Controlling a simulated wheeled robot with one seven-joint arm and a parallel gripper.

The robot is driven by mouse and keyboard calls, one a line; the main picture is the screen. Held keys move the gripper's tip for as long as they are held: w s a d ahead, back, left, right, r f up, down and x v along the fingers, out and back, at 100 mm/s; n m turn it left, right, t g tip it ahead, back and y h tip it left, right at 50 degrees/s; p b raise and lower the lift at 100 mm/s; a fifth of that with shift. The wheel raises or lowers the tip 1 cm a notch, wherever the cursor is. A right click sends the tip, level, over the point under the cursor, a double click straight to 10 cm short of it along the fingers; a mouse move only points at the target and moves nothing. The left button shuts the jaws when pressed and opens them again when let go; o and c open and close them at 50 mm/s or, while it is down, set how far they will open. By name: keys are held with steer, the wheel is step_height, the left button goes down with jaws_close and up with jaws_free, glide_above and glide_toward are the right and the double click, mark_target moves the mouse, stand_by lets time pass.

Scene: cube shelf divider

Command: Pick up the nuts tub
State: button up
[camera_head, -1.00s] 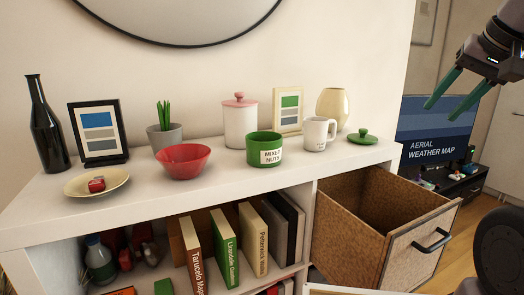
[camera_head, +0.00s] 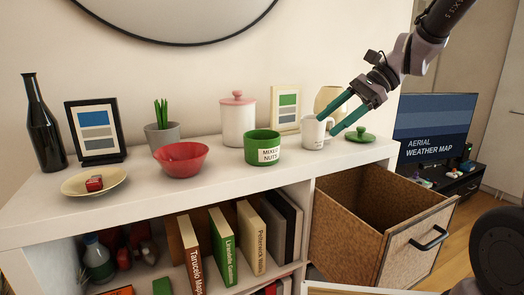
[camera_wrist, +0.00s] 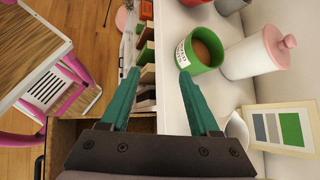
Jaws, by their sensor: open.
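The nuts tub (camera_head: 262,148) is a short green cylinder with a white label reading "MIXED NUTS". It stands upright on the white shelf top, open at the top. In the wrist view the tub (camera_wrist: 204,50) shows brown contents and lies ahead of the fingertips, a little to the right. My gripper (camera_head: 326,128) has green fingers, spread open and empty, in front of or above the white mug (camera_head: 314,134), to the right of the tub. The gripper also shows in the wrist view (camera_wrist: 158,73). The gap between its fingers holds nothing.
A red bowl (camera_head: 181,158) stands left of the tub and a pink-lidded canister (camera_head: 238,122) behind it. A green lid (camera_head: 359,135) lies right of the mug. An open drawer (camera_head: 376,222) juts out below. The shelf top's front strip (camera_head: 215,188) is clear.

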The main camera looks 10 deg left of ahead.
steer(key=w+a+f+m+g+y, duration=0.2)
steer(key=w+a+f+m+y, duration=0.15)
steer(key=a, duration=0.45)
glide_toward(255, 145)
steer(key=x, duration=0.2)
steer(key=shift+a+f, duration=0.25)
steer(key=shift+f, duration=0.05)
steer(key=shift+w+x, duration=0.15)
steer(key=shift+x, duration=1.2)
steer(key=shift+w+x, duration=0.15)
steer(key=shift+x, duration=1.15)
steer(key=shift+a, duration=0.1)
jaws_close()
